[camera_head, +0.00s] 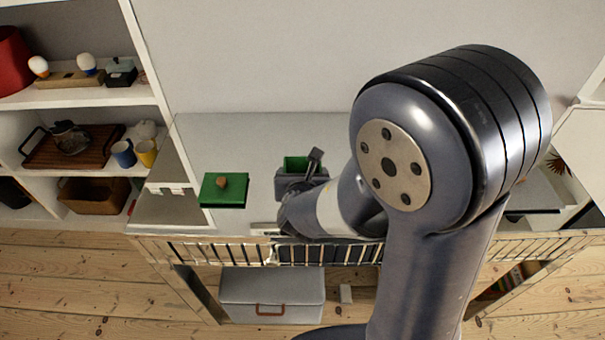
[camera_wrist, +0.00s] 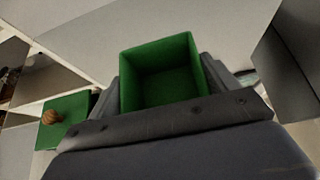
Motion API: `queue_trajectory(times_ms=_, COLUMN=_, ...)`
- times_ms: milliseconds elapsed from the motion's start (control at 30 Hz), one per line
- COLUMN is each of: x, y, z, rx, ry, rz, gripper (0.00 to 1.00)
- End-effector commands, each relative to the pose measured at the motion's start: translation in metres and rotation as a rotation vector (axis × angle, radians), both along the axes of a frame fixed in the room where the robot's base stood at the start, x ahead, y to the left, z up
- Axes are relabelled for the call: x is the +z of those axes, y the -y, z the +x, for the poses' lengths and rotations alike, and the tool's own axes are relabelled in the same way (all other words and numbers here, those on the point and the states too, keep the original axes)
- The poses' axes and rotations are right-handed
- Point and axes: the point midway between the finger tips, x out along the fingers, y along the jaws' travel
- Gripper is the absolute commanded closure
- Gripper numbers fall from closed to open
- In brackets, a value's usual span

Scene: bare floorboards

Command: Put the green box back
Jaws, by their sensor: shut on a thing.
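The green box (camera_wrist: 165,85) is open-topped and empty in the wrist view, held between the fingers of my gripper (camera_wrist: 172,95). In the head view the green box (camera_head: 296,163) shows only in part, behind my gripper (camera_head: 302,180), near the white tabletop's middle. My gripper is shut on it. I cannot tell whether the box touches the tabletop. A green lid (camera_head: 224,190) with a brown knob lies on the tabletop to the left of the box, apart from it. The lid also shows at the left in the wrist view (camera_wrist: 66,117).
A white shelf unit (camera_head: 80,98) at left holds a wooden tray (camera_head: 75,147), a blue cup (camera_head: 123,153), a yellow cup (camera_head: 146,152) and other items. A rail (camera_head: 215,254) runs along the table's front. A grey bin (camera_head: 272,294) is below. The tabletop behind the lid is clear.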

Motion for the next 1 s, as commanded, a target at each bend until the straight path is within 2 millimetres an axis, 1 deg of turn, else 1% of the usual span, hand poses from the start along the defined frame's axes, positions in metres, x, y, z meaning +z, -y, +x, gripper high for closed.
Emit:
queue_trajectory(times_ms=67, x=-0.004, y=0.0, z=0.0, rx=0.0, ry=0.001, rz=0.001, gripper=0.41)
queue_trajectory(times_ms=100, x=-0.002, y=0.0, z=0.0, rx=0.0, ry=0.0, rz=0.0, gripper=0.15)
queue_trajectory(times_ms=300, x=-0.002, y=0.0, z=0.0, rx=0.0, ry=0.0, rz=0.0, gripper=0.0)
queue_trajectory(times_ms=533, x=-0.001, y=0.0, z=0.0, rx=0.0, ry=0.0, rz=0.0, gripper=0.0)
queue_trajectory(times_ms=667, x=0.004, y=0.0, z=-0.001, rx=0.001, ry=0.0, rz=0.0, gripper=0.0)
queue_trajectory(times_ms=767, x=0.012, y=-0.002, z=-0.014, rx=0.002, ry=0.002, rz=0.002, gripper=0.0)
queue_trajectory(times_ms=1000, x=0.036, y=-0.003, z=-0.058, rx=0.006, ry=0.001, rz=0.002, gripper=0.0)
